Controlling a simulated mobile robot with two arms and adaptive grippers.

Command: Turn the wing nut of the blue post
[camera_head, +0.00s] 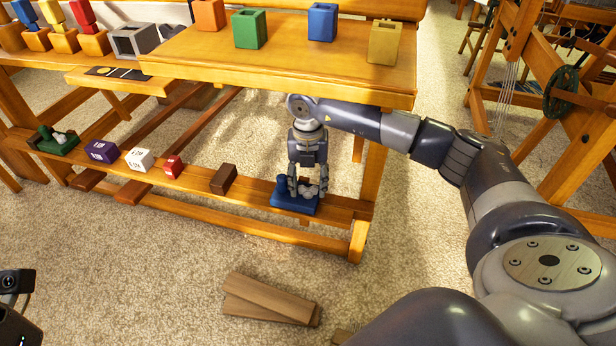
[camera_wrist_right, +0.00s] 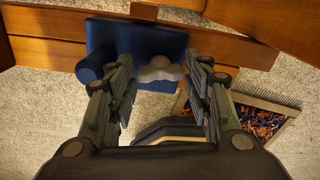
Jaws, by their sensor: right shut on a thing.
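The blue post's base (camera_head: 297,206) sits at the right end of the loom's low front rail. A short blue knob stands at its left. The pale grey wing nut (camera_head: 311,190) shows partly between the fingers of my right gripper (camera_head: 307,190), which points down over the base. In the right wrist view, the wing nut (camera_wrist_right: 159,70) lies between the fingertips of my right gripper (camera_wrist_right: 160,72), against the blue base (camera_wrist_right: 160,35). The right gripper is shut on the wing nut; the exact finger contact is partly hidden. The left gripper's fingers do not show.
The rail also bears a brown block (camera_head: 223,179), a red block (camera_head: 173,166), a white block (camera_head: 139,159), a purple block (camera_head: 101,151) and a green-based post (camera_head: 55,142). The loom's bench top (camera_head: 290,65) overhangs my right arm. Wooden planks (camera_head: 268,299) lie on the carpet.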

